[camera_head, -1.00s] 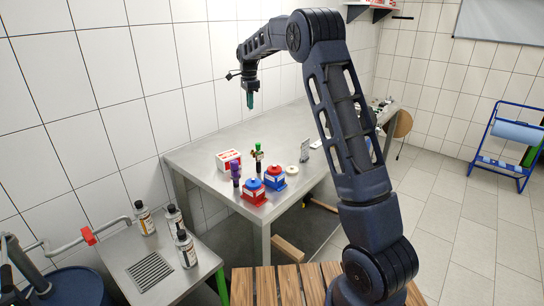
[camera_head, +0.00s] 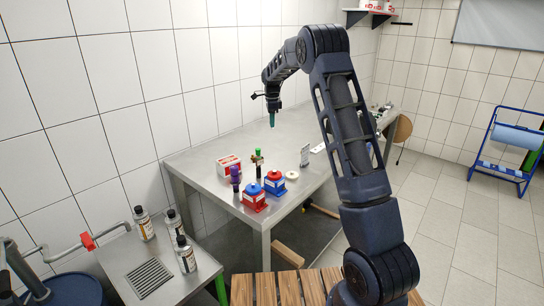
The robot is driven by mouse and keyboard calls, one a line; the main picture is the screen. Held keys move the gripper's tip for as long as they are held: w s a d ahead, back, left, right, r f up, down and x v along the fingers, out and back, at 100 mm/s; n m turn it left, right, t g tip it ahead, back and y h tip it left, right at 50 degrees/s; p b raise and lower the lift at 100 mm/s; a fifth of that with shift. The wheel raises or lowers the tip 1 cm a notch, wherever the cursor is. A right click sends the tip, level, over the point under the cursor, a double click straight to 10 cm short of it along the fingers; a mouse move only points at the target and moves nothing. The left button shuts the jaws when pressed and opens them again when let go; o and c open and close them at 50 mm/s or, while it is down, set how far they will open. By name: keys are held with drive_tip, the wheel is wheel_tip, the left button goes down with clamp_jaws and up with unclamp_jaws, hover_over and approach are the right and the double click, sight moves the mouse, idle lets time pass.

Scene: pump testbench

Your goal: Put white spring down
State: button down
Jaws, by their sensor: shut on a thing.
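My gripper (camera_head: 272,118) hangs with its teal fingers pointing down, above the back part of the steel table (camera_head: 220,146). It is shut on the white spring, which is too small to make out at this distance. The gripper is clear of the tabletop and of the items on it.
On the table stand a red-and-white box (camera_head: 229,165), a purple item (camera_head: 235,180), a green-topped fitting (camera_head: 258,161), two red-and-blue pumps (camera_head: 254,199) and a white ring (camera_head: 292,175). A grey stand (camera_head: 305,155) is further right. The tabletop's back left is bare.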

wheel_tip(320, 180, down, 17)
drive_tip(key=shift+r, duration=0.1)
idle(0.5)
drive_tip(key=c, duration=1.4)
unclamp_jaws()
